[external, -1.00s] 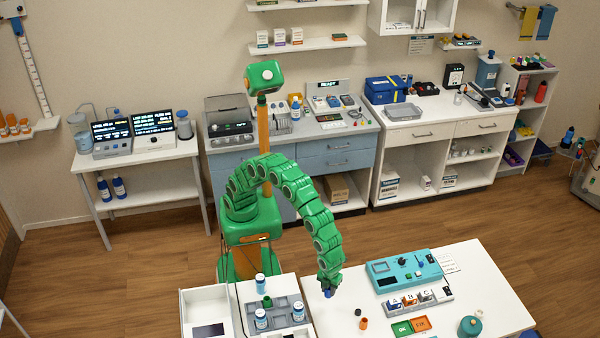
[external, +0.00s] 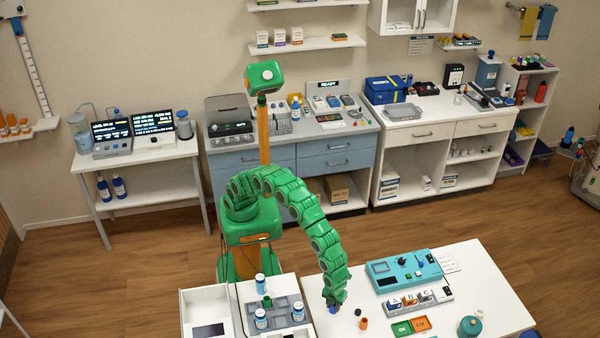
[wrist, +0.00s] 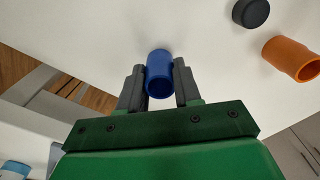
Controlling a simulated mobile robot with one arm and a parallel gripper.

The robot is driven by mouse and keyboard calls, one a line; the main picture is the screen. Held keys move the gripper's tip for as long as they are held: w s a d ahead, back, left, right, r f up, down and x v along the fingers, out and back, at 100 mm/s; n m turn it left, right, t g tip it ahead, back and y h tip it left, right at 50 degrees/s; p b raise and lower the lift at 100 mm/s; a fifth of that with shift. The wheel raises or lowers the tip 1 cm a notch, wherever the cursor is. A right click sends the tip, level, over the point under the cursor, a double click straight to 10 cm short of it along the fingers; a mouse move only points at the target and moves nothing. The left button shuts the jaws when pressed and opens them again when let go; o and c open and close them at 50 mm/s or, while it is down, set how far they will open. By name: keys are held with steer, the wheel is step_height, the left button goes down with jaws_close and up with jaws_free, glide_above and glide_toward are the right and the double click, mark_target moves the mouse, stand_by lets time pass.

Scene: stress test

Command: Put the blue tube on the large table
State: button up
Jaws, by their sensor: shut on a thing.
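The blue tube (wrist: 159,72) is between the two dark fingers of my gripper (wrist: 159,88) in the wrist view, with its open end facing the camera. My gripper is shut on it. In the external view the gripper (external: 333,301) is low over the left part of the large white table (external: 470,287), and the blue tube (external: 333,309) shows at its tip. The tube is at or very close to the tabletop; I cannot tell whether it touches.
An orange tube (wrist: 290,58) and a black cap (wrist: 250,12) lie to the right of the blue tube. A teal device (external: 404,270) and green and orange trays (external: 411,327) stand farther right. A tray with several bottles (external: 275,309) is left of the table.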

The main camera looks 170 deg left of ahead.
steer(key=shift+f, duration=0.15)
steer(key=o, duration=1)
step_height(320, 180, up, 11)
steer(key=s+d+r+n, duration=0.2)
steer(key=s+d+r, duration=0.4)
steer(key=d+r, duration=0.3)
steer(key=s+d+r+n, duration=0.2)
steer(key=s+d+r, duration=0.3)
steer(key=s+d, duration=0.7)
steer(key=s+d+n, duration=0.1)
steer(key=s+d, duration=0.2)
steer(key=s, duration=0.6)
steer(key=s+d+n+g, duration=0.1)
steer(key=s+d+n, duration=0.1)
steer(key=s, duration=0.8)
steer(key=s+d+n, duration=0.2)
steer(key=s+d, duration=0.1)
steer(key=s, duration=0.7)
steer(key=shift+d+g, duration=0.3)
steer(key=shift+g, duration=0.1)
